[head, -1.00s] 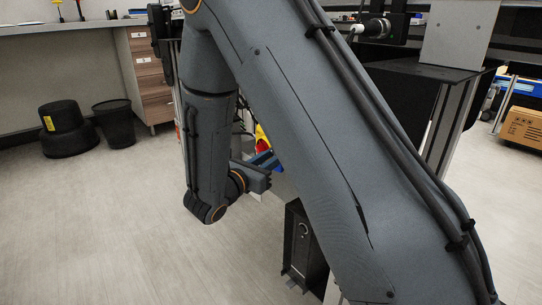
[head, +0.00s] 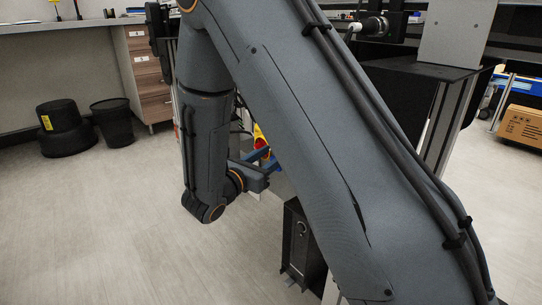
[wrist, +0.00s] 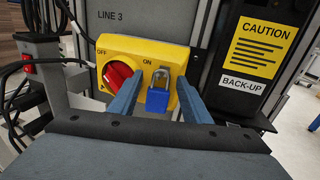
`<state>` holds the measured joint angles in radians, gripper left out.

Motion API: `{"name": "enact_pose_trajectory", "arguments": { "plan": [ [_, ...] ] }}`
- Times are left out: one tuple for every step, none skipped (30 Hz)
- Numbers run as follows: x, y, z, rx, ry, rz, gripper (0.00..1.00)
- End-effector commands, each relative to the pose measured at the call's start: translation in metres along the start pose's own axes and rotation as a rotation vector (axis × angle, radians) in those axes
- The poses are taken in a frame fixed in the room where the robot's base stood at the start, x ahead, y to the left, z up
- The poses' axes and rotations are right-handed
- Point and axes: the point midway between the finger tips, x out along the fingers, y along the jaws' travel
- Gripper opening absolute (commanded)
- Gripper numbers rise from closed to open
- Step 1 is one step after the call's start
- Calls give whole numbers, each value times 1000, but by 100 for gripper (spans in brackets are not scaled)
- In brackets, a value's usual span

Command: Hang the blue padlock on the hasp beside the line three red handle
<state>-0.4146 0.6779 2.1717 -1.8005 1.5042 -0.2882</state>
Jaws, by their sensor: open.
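The blue padlock (wrist: 158,99) is upright, its silver shackle up against the grey hasp on the yellow LINE 3 switch box (wrist: 146,51). It appears to hang there, but whether the shackle is closed through the hasp is too small to tell. The red handle (wrist: 117,77) is left of it, between the OFF and ON marks. My gripper (wrist: 159,78) is open, with one blue finger on each side of the padlock and a gap to both. In the head view, the red handle (head: 260,143) shows partly behind my arm; the padlock cannot be made out.
A black box with a yellow caution label (wrist: 258,47) stands close to the right of my right finger. Black cables and a red switch (wrist: 42,66) are at the left. In the head view, the floor on the left is clear, with black bins (head: 112,122) farther back.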

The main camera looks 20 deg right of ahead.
Motion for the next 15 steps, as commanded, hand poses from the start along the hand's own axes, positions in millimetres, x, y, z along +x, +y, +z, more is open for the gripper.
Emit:
{"name": "enact_pose_trajectory", "arguments": {
  "plan": [
    [-4, 1, 0, -1, 0, 3, 44],
    [-7, 1, 1, -1, 0, 3, 44],
    [-12, 1, 1, -1, 0, 3, 44],
    [-17, 0, 1, -1, 0, 3, 44],
    [-22, 1, 2, -2, 0, 4, 44],
    [-28, 0, 2, -2, -1, 5, 44],
    [-34, 0, 2, -2, 0, 4, 44],
    [-39, 1, 2, -2, 0, 5, 44],
    [-46, 0, 2, -2, 0, 4, 44],
    [-50, 0, 2, -2, 0, 4, 44],
    [-55, 0, 2, -2, 0, 4, 44],
    [-60, 0, 2, -1, 0, 3, 44],
    [-64, 0, 1, -1, 0, 3, 44],
    [-67, 0, 1, -1, -1, 3, 44],
    [-70, 0, 1, -1, -1, 2, 44]
  ]
}}
